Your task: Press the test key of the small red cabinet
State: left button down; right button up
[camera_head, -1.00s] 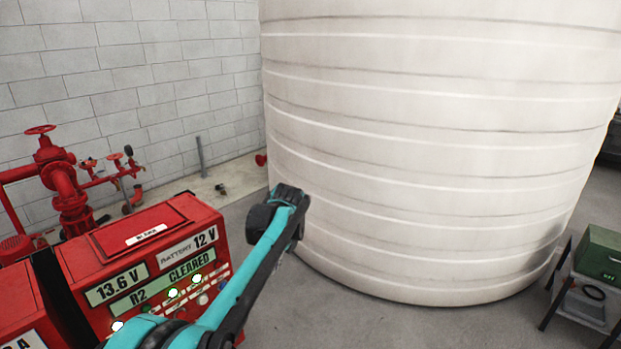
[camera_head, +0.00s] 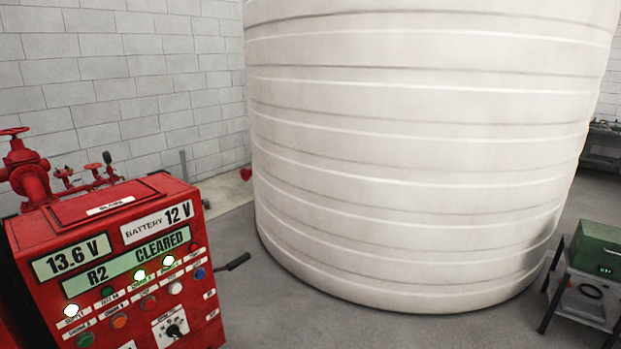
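The small red cabinet (camera_head: 110,236) stands at the lower left. Its sloped front shows displays reading 13.6 V (camera_head: 72,256), BATTERY 12 V (camera_head: 157,221) and R2 CLEARED (camera_head: 139,260). Below them are lit lamps, a row of round coloured keys and a black rotary knob (camera_head: 174,332). The keys include a green one (camera_head: 85,340), an orange one (camera_head: 120,321), a white one (camera_head: 175,288) and a blue one (camera_head: 199,273). The key labels are too small to read surely, so I cannot tell which is the test key. Neither gripper is in view.
A dark lever-like piece (camera_head: 238,262) sticks out at the cabinet's right side. Red pipework with a handwheel (camera_head: 27,170) stands behind the cabinet. A large white tank (camera_head: 420,150) fills the centre. A green box (camera_head: 598,250) sits on a stand at right. The floor between is clear.

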aim_at(176, 289)
jog(key=u, duration=1.25)
jog(key=i+j, duration=0.05)
